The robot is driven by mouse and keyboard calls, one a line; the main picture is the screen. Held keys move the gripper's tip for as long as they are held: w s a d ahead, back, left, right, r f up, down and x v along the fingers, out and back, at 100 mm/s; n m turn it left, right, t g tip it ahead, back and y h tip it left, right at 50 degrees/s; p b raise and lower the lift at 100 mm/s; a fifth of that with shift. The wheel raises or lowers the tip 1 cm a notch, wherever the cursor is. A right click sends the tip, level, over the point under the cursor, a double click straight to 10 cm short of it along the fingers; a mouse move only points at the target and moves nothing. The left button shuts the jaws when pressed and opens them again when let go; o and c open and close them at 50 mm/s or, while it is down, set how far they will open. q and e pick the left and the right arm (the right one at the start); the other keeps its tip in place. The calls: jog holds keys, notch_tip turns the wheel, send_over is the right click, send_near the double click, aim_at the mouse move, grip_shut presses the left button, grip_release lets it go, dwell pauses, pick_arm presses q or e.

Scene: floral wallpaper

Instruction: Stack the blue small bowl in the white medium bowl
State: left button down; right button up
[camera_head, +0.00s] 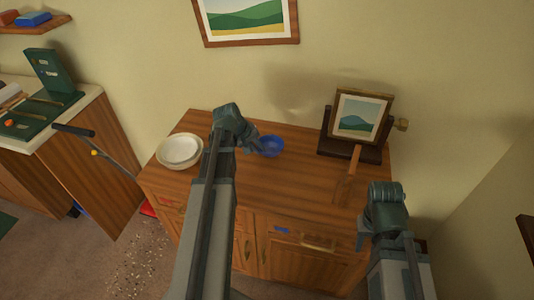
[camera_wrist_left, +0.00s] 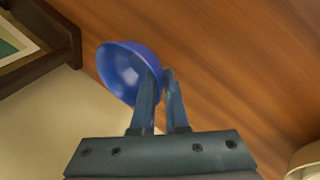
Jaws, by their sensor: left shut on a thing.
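The blue small bowl (camera_head: 271,146) is at the middle back of the wooden cabinet top in the head view. My left gripper (camera_head: 256,146) is at its left side. In the left wrist view, the left gripper (camera_wrist_left: 161,88) is shut on the rim of the blue bowl (camera_wrist_left: 122,72). I cannot tell whether the bowl touches the wood. The white medium bowl (camera_head: 180,150) sits at the left end of the cabinet top, left of my left arm. My right gripper (camera_head: 372,240) is at the front right, and its fingers are not clear.
The wooden cabinet top (camera_head: 310,180) is clear in the middle. A framed picture on a dark stand (camera_head: 360,118) stands at the back right, with a wooden piece (camera_head: 350,172) in front. A pale rounded edge (camera_wrist_left: 306,160) shows at the wrist view's lower right.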

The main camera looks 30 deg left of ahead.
pick_arm(q)
jog(key=shift+w+a, duration=0.1)
jog(key=shift+w, duration=0.15)
jog(key=shift+s+f, duration=0.15)
jog(key=shift+f, duration=0.05)
notch_tip(320, 180, down, 3)
jog(key=b, duration=0.3)
jog(key=shift+f+b, duration=0.15)
jog(key=shift+b, duration=0.2)
jog(key=c, duration=1.4)
grip_release()
jog(key=o, duration=0.5)
